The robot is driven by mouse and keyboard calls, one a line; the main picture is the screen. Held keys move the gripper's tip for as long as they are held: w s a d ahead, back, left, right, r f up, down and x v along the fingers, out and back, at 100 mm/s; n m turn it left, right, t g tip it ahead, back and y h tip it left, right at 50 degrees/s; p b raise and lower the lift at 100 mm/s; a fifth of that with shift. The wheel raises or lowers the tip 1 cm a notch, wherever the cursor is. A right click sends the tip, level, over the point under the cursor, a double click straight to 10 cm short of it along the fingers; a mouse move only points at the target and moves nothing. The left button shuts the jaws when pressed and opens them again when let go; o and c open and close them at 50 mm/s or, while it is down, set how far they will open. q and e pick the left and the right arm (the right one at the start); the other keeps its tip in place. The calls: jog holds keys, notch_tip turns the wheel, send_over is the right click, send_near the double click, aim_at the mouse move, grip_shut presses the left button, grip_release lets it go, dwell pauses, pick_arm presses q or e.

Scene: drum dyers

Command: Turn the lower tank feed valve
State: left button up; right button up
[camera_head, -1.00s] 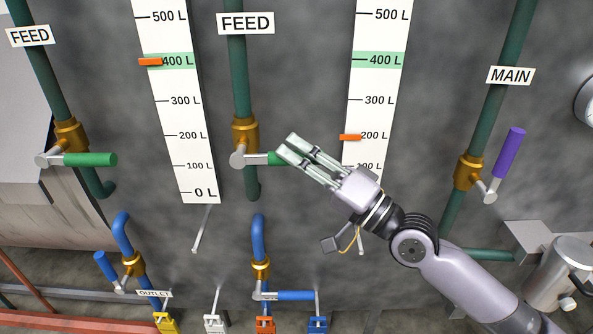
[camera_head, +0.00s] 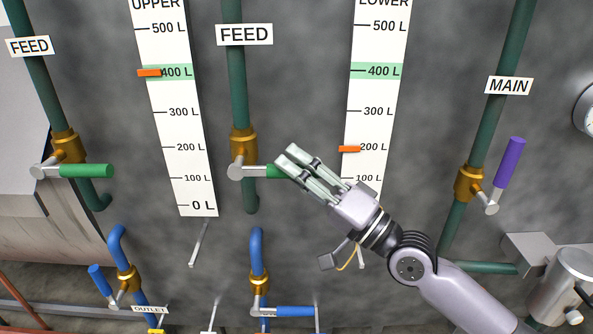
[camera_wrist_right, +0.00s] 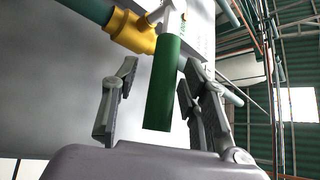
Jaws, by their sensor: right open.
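The middle feed valve (camera_head: 243,143) is a brass body on a green pipe under a FEED sign, left of the LOWER gauge. Its green handle (camera_head: 275,171) points right, level, and its outer end is hidden by my right gripper. My right gripper (camera_head: 286,158) is at that handle, coming from the lower right. In the right wrist view, the green handle (camera_wrist_right: 163,85) lies between the two open fingers (camera_wrist_right: 158,72), with gaps on both sides. My left gripper is not in view.
Another feed valve (camera_head: 68,147) with a green handle is at the left. The upper gauge (camera_head: 178,120) marker is near 400 L, the lower gauge (camera_head: 373,95) marker near 200 L. A purple-handled main valve (camera_head: 468,183) is at the right. Blue-handled valves (camera_head: 259,282) are below.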

jog(key=v, duration=1.2)
dwell(0.4)
